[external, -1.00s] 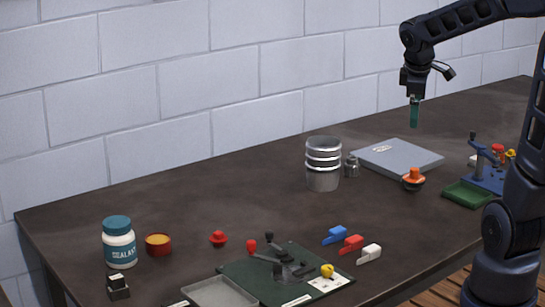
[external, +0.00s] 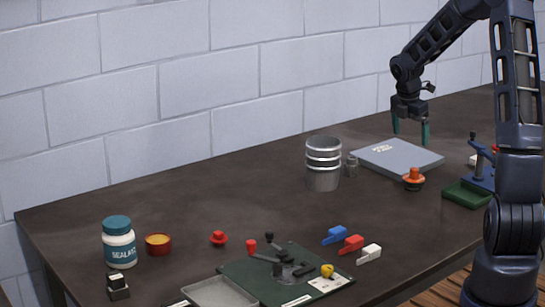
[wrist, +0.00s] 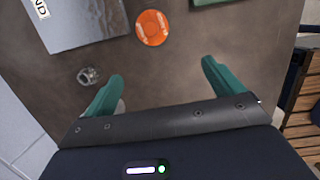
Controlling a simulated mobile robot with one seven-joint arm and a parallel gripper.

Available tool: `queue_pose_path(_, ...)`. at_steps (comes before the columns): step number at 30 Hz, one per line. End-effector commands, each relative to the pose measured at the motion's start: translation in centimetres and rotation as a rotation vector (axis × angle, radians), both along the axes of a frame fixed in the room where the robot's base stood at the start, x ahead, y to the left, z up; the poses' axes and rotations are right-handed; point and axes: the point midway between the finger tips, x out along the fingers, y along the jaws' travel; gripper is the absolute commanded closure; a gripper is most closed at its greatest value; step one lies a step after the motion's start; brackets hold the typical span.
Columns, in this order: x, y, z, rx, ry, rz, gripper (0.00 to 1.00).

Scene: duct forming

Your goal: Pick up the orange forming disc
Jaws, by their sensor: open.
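The orange forming disc (external: 413,176) sits on the dark table just in front of the flat grey box, with a dark lower part under its orange top. In the wrist view the disc (wrist: 153,28) is at the top, beyond the fingertips and roughly centred between them. My gripper (external: 411,138) hangs above the grey box, pointing down, with its green fingers spread apart and nothing between them. In the wrist view my gripper (wrist: 162,78) also shows open and empty.
The grey box (external: 398,157) lies behind the disc. A small metal weight (external: 351,166) and a ringed metal cup (external: 323,165) stand to its left. A green tray (external: 467,195) and a blue lever tool (external: 482,165) are close on the right. Bare table lies in front.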

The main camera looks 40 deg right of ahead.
Motion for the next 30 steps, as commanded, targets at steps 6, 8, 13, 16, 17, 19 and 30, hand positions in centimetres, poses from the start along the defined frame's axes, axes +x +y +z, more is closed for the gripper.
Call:
queue_pose_path(6,1.4,-3.3,-3.5,0.031,0.028,0.129,0.07)
queue_pose_path(8,1.6,-3.8,-3.9,0.036,0.031,0.148,0.07)
queue_pose_path(13,1.8,-4.3,-4.8,0.039,0.034,0.172,0.07)
queue_pose_path(16,1.8,-4.4,-5.7,0.040,0.035,0.172,0.07)
queue_pose_path(17,1.8,-4.4,-6.1,0.040,0.035,0.172,0.07)
queue_pose_path(19,1.8,-4.6,-7.0,0.040,0.036,0.172,0.07)
queue_pose_path(30,1.9,-5.1,-10.4,0.039,0.033,0.171,0.07)
